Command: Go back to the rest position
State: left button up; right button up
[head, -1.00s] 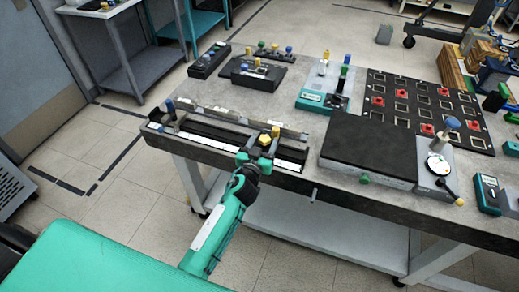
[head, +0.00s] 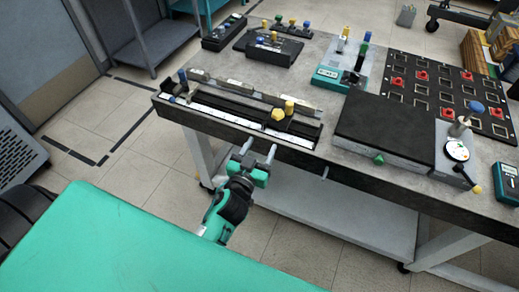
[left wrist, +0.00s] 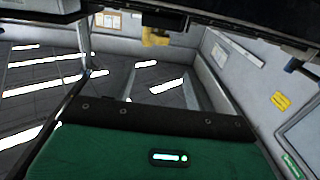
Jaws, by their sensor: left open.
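My left gripper (head: 258,154) is open and empty, off the front edge of the workbench, its two fingers pointing up toward the long black rail fixture (head: 225,112). The fixture lies along the bench's left front edge and carries yellow knobs and a blue knob. The gripper is apart from the fixture. In the left wrist view, a dark green and black body part of mine fills the bottom, with floor and walls beyond. My right gripper is in neither view.
The workbench (head: 335,60) carries a black plate device (head: 385,128), a board with red parts (head: 440,92), a dial device (head: 456,150), and small knob boxes at the back. A grey shelf unit (head: 152,35) stands at the back left.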

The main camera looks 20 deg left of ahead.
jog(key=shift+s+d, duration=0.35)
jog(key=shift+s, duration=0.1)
pick_arm(q)
jog(key=s+f+m+g, duration=0.1)
jog(key=s+f+g, duration=0.25)
jog(key=f, duration=0.85)
jog(key=s+f+g, duration=0.2)
jog(key=s+f, duration=0.2)
jog(key=f, duration=0.8)
jog(key=s+f+m+g, duration=0.1)
jog(key=s+f+g, duration=0.25)
jog(key=f, duration=0.85)
jog(key=s+a+f+g, duration=0.2)
jog(key=s+f, duration=0.4)
jog(key=s, duration=0.5)
jog(key=s+a+f+g+p, duration=0.1)
jog(key=s+a+f+g, duration=0.1)
jog(key=s+f, duration=0.5)
jog(key=s+a+f+g, duration=0.3)
jog(key=s+f, duration=0.4)
jog(key=s, duration=0.7)
jog(key=shift+s+g+p, duration=0.3)
jog(key=shift+g, duration=0.2)
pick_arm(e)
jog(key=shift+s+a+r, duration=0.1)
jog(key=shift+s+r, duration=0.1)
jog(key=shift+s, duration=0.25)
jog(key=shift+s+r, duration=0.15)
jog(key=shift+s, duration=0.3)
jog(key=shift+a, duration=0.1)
